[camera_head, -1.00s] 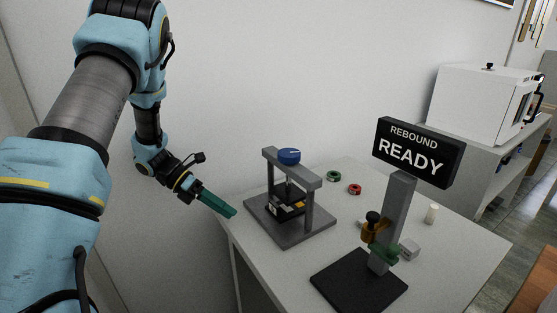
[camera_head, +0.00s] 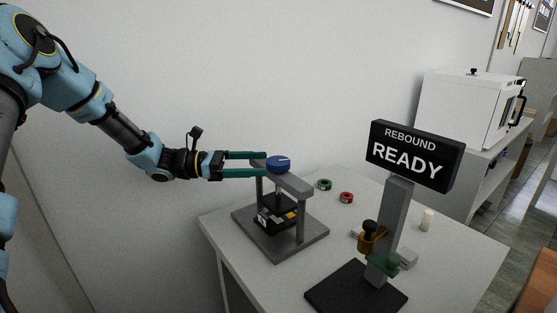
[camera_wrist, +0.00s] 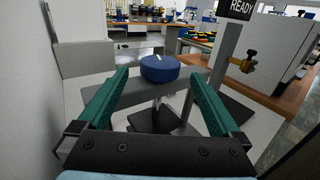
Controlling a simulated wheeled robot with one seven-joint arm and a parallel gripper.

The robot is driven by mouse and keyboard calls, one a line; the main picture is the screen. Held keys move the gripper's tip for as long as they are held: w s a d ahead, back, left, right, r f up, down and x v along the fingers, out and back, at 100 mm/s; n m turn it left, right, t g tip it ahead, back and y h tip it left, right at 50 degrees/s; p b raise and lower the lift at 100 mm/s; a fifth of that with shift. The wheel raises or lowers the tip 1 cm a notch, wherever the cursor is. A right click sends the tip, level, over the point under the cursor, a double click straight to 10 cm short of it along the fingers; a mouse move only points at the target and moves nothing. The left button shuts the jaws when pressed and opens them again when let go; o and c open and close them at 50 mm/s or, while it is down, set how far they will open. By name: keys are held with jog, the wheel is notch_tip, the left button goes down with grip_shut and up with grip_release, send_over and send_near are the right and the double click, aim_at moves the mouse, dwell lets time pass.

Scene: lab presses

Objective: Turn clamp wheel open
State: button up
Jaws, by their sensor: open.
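The blue clamp wheel (camera_head: 278,163) sits on top of the grey press frame (camera_head: 290,184), with a white mark on its upper face. In the wrist view the wheel (camera_wrist: 159,68) lies ahead, centred between my fingers. My gripper (camera_head: 254,164) has two long green fingers, level and spread apart at about the wheel's height. In the head view the fingertips reach the wheel's left side. In the wrist view the fingers (camera_wrist: 163,80) stand on either side with gaps to the wheel. I cannot tell contact; nothing is held.
A black sign reading "REBOUND READY" (camera_head: 416,155) stands on a grey post to the right. Green (camera_head: 324,185) and red (camera_head: 346,198) rings lie behind the press. A small white cylinder (camera_head: 427,219) stands on the white table (camera_head: 465,250). A wall is close behind.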

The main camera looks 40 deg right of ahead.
aim_at(280, 160)
jog(key=p+x, duration=0.1)
jog(key=x, duration=0.5)
jog(key=shift+s+d+p, duration=0.1)
jog(key=shift+p, duration=0.25)
jog(key=c, duration=1.3)
jog(key=n+t+h+b, duration=0.1)
jog(key=n+t+h, duration=0.1)
jog(key=n+t, duration=0.1)
jog(key=shift+n+t+h+b, duration=0.3)
jog(key=shift+t+h+b, duration=0.1)
jog(key=shift+t, duration=0.5)
jog(key=shift+n+t+b, duration=0.3)
jog(key=shift+n+t, duration=0.3)
jog(key=shift+t, duration=0.3)
